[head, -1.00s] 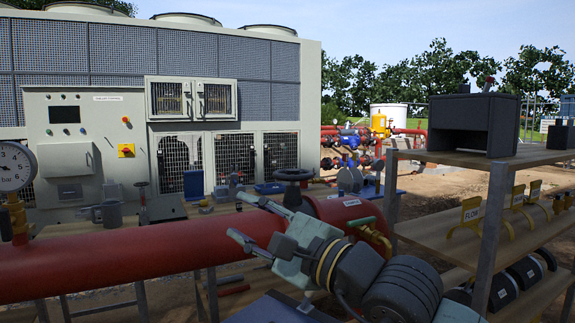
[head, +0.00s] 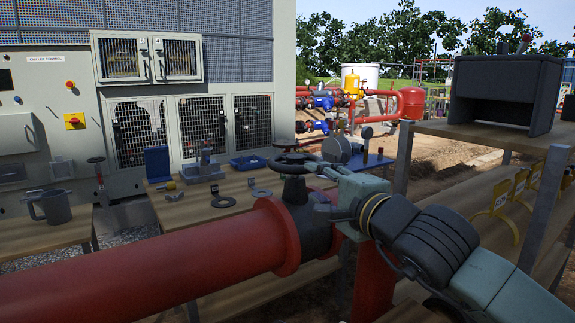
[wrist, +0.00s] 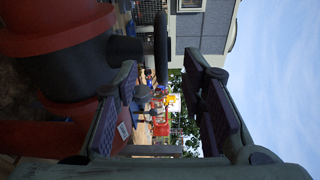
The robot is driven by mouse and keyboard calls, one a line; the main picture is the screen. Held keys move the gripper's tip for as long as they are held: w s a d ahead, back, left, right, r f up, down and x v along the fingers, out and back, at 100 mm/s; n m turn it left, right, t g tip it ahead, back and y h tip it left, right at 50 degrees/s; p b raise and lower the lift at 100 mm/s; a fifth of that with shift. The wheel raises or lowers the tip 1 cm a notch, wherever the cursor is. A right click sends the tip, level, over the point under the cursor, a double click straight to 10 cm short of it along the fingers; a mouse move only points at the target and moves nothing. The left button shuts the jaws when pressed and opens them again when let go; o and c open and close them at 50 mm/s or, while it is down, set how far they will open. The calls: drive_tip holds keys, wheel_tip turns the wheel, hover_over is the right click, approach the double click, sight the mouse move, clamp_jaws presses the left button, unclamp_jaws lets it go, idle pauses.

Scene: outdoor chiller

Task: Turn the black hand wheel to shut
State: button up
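The black hand wheel (head: 297,163) sits flat on top of a dark valve body (head: 312,222) in the red pipe (head: 150,262). In the wrist view the wheel (wrist: 160,40) shows edge-on, between the lines of my two fingers and near their tips. My gripper (head: 326,188) comes from the right, beside the wheel and valve. In the wrist view my gripper (wrist: 158,70) is open, with a wide gap between the fingers and nothing gripped. I cannot tell whether a finger touches the wheel. The arm hides part of the valve's right side.
A wooden table (head: 215,205) behind the pipe holds a blue tray (head: 250,162), flat rings and small parts. A grey jug (head: 48,206) stands at left. A shelf rack (head: 500,142) with a dark box (head: 503,85) on top stands close on the right. The chiller cabinet fills the back left.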

sight(298, 170)
drive_tip(key=p+x, duration=0.3)
drive_tip(key=x, duration=0.6)
drive_tip(key=shift+r+p, duration=0.2)
drive_tip(key=shift+p, duration=0.15)
drive_tip(key=shift+w+a+f, duration=0.15)
drive_tip(key=shift+w+a, duration=0.15)
drive_tip(key=shift+w, duration=0.35)
drive_tip(key=shift+c, duration=0.2)
drive_tip(key=shift+f, duration=0.2)
clamp_jaws()
